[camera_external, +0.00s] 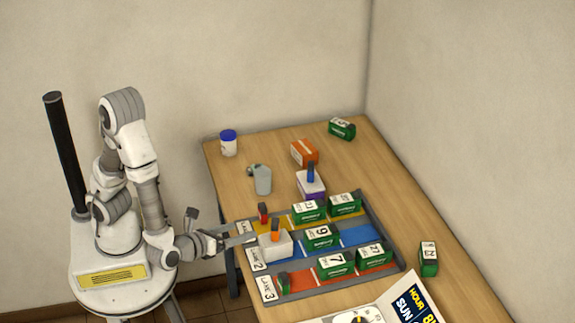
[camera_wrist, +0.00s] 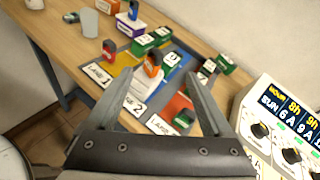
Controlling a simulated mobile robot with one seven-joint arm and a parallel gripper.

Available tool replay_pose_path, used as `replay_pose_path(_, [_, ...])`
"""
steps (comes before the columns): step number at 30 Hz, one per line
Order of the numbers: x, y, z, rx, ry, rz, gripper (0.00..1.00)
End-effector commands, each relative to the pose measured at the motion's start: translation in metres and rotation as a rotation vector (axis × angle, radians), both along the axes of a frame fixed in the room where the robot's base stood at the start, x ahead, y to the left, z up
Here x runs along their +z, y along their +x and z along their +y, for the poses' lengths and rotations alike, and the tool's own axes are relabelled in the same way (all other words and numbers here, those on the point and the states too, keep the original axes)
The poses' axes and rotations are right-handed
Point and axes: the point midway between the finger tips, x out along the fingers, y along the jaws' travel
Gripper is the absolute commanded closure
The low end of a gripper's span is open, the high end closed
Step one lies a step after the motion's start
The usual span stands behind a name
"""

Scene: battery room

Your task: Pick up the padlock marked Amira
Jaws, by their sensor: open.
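Several small padlock-like pieces are in view, and I cannot read the name Amira on any of them. An orange padlock (camera_external: 275,230) is on a white block (camera_external: 276,246) in lane 2; it also shows in the wrist view (camera_wrist: 152,65). A red padlock (camera_external: 263,213) is at the lane 1 end, also in the wrist view (camera_wrist: 109,50). A green padlock (camera_external: 284,284) is at the lane 3 end, also in the wrist view (camera_wrist: 184,119). A blue padlock (camera_external: 311,172) is on a purple-and-white box. My gripper (camera_wrist: 151,94) is open and empty, its fingers pointing toward the lane 2 end.
The lane tray (camera_external: 394,258) has a grey rim and holds several green numbered boxes. Behind it are a grey cup (camera_external: 262,181), a blue-lidded jar (camera_external: 228,143) and an orange box (camera_external: 304,153). A white dial panel (camera_wrist: 285,125) stands at the near right. The back left tabletop is mostly clear.

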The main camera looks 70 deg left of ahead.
Motion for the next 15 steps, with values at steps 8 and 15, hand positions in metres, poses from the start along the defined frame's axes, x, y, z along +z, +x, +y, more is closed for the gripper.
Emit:
replay_pose_path(8, [-0.090, -0.027, -0.081, -0.443, 0.213, 0.129, 0.15])
replay_pose_path(15, [-0.108, -0.004, -0.084, -0.472, 0.228, 0.136, 0.15])
